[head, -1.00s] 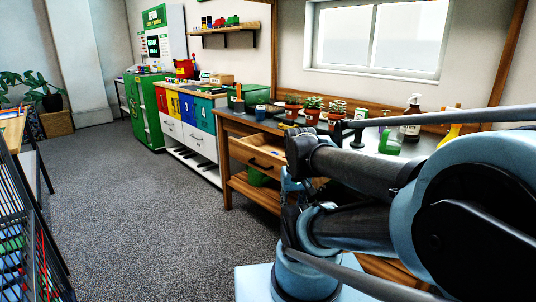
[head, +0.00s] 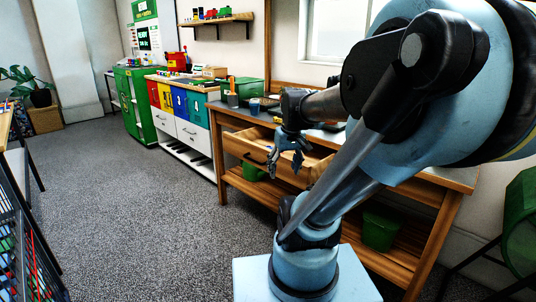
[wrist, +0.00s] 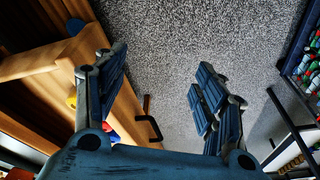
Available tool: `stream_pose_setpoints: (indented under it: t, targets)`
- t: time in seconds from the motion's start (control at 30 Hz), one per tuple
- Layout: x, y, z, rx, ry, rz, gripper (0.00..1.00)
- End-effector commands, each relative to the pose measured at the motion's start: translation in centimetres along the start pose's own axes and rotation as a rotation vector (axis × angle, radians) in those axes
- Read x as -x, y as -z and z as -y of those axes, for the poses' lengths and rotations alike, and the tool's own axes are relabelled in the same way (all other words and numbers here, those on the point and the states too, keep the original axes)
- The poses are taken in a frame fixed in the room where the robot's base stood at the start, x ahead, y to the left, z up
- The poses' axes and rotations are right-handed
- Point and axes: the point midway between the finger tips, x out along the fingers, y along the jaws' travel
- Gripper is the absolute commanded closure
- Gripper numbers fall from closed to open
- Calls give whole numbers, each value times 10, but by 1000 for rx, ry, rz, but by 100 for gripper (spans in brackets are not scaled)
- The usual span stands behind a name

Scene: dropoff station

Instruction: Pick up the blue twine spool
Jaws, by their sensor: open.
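I cannot make out a blue twine spool for certain. A small blue cylinder (head: 255,104) stands on the workbench's back left in the head view; it is too small to tell whether it is a spool or a cup. My gripper (head: 284,164) hangs open and empty in front of the workbench, by its open wooden drawer (head: 243,149). In the wrist view my gripper (wrist: 160,80) has its fingers wide apart over grey floor. The drawer lies left of the fingers there, with yellow (wrist: 72,102) and red bits partly showing. My arm hides much of the bench top.
Green bins (head: 380,229) sit on the bench's lower shelf. A colourful drawer cabinet (head: 180,105) and a green cabinet (head: 136,110) stand to the left. A wire rack (head: 25,240) is at the left edge. Carpet (head: 130,220) between is clear.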

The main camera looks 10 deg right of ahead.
Motion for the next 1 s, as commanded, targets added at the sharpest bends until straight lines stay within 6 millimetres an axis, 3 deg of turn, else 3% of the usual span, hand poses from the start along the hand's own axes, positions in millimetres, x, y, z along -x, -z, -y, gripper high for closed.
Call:
stream_pose_setpoints:
  t: [0.03, 0.33, 0.7, 0.9, 1.0]
  targets:
    - [6, 18, -4, 19, 8, -6, 36]
    - [26, 115, -26, 157, 57, -53, 36]
    - [24, 235, -71, 322, 100, -127, 36]
    - [16, 281, -94, 390, 111, -162, 36]
    - [12, 294, -100, 411, 113, -173, 36]
